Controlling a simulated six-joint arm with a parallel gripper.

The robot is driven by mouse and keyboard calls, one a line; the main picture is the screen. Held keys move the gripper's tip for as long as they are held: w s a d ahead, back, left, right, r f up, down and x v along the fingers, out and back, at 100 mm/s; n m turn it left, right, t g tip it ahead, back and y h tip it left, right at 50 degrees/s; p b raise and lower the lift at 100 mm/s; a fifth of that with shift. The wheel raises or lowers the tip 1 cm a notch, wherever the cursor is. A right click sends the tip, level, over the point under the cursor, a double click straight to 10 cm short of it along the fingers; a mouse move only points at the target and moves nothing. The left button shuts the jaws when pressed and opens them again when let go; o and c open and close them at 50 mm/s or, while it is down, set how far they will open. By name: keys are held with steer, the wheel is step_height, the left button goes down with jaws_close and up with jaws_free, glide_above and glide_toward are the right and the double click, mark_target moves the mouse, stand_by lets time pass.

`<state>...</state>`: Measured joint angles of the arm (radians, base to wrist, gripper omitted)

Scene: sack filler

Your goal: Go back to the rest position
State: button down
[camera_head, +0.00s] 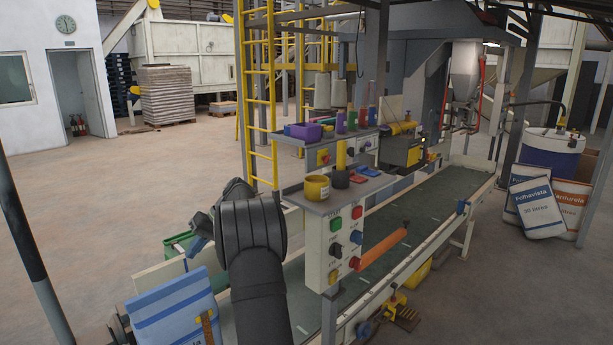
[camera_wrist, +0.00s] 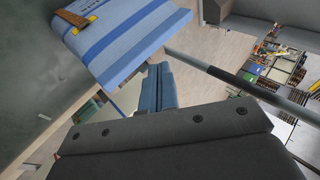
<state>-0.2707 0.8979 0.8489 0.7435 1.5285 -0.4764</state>
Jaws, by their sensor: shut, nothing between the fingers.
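My dark arm rises from the bottom of the head view and bends left at its upper end. My gripper (camera_head: 199,232) shows there as a small blue-grey part, left of the control panel and partly hidden by the arm. In the wrist view my gripper's blue fingers (camera_wrist: 158,88) lie together with nothing between them. A blue and white striped sack (camera_head: 175,308) stands at the lower left, below and apart from my gripper. The sack also shows at the top of the wrist view (camera_wrist: 125,35), with a brown and yellow tool on it.
A control panel (camera_head: 341,243) with coloured buttons stands right of my arm, under a shelf with a yellow tape roll (camera_head: 317,187). A green conveyor (camera_head: 420,215) runs behind it. A green crate (camera_head: 180,243) is left of my gripper. Open floor (camera_head: 80,200) lies far left.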

steer(key=shift+s+d+f+m+t+y, duration=0.1)
steer(key=shift+s+d+f+m+y, duration=0.4)
steer(key=shift+f+m+y, duration=1.35)
steer(key=shift+s+d+f+m+t+y, duration=0.15)
steer(key=shift+s+f+m+y, duration=0.45)
steer(key=shift+f+m, duration=2.55)
steer(key=shift+s+d+f+m+t+y, duration=0.1)
steer(key=shift+s+d+f+m+y, duration=0.55)
steer(key=shift+f+m, duration=1.85)
steer(key=shift+a+r+m+y, duration=0.25)
steer(key=shift+r+m+y, duration=0.05)
steer(key=shift+r, duration=0.15)
step_height(320, 180, up, 14)
steer(key=n+h, duration=0.7)
steer(key=n, duration=0.9)
glide_above(204, 297)
steer(key=s, duration=0.2)
steer(key=shift+w+a+f+n+h, duration=0.1)
steer(key=shift+w+a+n+h, duration=0.1)
steer(key=shift+a, duration=0.2)
steer(key=shift+w+a+n+h, duration=0.1)
steer(key=shift+a+n+h, duration=0.1)
steer(key=shift+a, duration=0.2)
